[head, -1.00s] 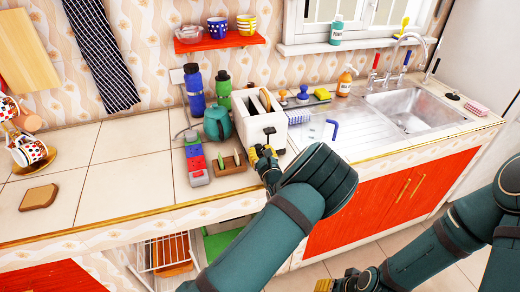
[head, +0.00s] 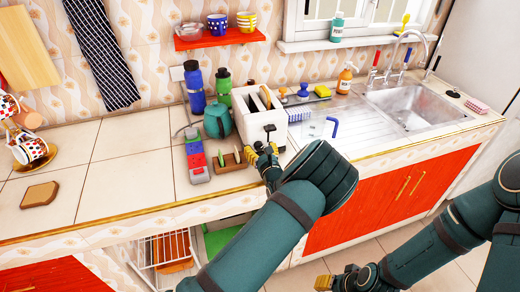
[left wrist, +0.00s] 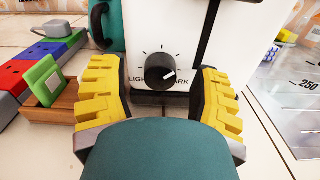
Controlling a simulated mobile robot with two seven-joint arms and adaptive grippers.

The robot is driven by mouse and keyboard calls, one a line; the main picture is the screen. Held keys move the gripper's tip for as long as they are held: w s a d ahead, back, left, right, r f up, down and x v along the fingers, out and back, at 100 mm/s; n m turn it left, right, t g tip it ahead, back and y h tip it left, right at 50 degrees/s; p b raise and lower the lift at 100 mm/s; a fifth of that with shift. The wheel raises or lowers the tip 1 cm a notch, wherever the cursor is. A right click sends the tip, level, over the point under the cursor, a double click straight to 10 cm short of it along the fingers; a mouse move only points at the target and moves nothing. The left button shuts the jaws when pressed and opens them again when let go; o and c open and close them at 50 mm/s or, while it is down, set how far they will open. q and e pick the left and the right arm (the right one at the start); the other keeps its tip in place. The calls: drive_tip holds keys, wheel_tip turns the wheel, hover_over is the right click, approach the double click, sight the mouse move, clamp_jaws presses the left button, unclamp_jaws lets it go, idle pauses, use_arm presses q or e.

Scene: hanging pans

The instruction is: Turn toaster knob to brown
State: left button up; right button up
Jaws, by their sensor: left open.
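The white toaster (head: 241,112) stands on the counter below the red shelf. Its black round knob (left wrist: 160,69) shows in the left wrist view, with tick marks around it and partly covered lettering for light and dark. The knob's white pointer line points to the right and slightly up. My left gripper (head: 264,152) is at the toaster's front. In the left wrist view its yellow-padded fingers (left wrist: 159,82) are open, one on each side of the knob, with visible gaps. My right gripper (head: 340,280) hangs low over the floor, its jaw state unclear.
A power strip (head: 195,160) and a wooden holder (head: 231,162) stand left of the toaster. A teal mug (head: 217,121) and bottles (head: 195,92) are beside it. A clear measuring jug (head: 314,130) stands to its right. The counter's left part is mostly clear.

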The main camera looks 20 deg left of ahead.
use_arm(q)
drive_tip(key=v, duration=1.2)
